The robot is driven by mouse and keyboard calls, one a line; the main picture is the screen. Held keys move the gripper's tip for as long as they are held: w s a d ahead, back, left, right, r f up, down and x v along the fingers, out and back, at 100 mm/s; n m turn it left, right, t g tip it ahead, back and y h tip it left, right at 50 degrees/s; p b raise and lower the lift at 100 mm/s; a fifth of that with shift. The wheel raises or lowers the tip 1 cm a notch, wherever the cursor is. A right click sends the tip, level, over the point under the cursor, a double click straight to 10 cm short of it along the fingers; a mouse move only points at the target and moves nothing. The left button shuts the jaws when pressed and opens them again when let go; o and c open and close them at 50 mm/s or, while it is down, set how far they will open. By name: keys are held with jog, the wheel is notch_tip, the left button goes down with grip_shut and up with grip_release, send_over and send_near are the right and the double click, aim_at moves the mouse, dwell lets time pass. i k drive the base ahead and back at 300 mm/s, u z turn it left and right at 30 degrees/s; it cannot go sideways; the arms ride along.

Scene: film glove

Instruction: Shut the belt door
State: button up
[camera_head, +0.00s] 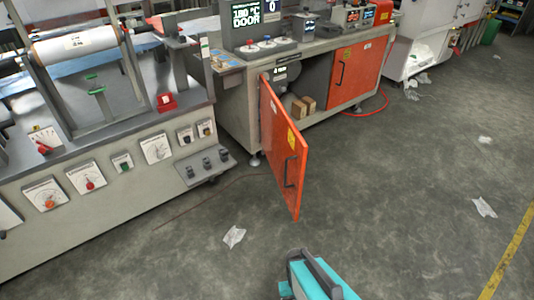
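An orange door panel (282,150) on the grey machine in the middle stands swung wide open, out over the floor. It has a dark bar handle (290,172) near its free edge and a small yellow label. Its hinge side is at the left of the open cabinet bay (307,88). A second orange door (355,72), to the right on the same machine, looks closed. I cannot tell from any readable label which one is called the belt door.
Small brown boxes (303,105) sit inside the open bay. A red hose (375,110) lies by the machine's right foot. A teal body with a grey handle-like part (318,278) shows at the bottom edge. Film scraps (234,236) litter the floor, which is otherwise clear right of the door.

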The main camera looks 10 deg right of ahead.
aim_at(285, 150)
jog(key=z, duration=0.15)
jog(key=i, duration=0.95)
jog(key=z, duration=0.15)
jog(key=k, duration=0.55)
jog(key=u, duration=1.35)
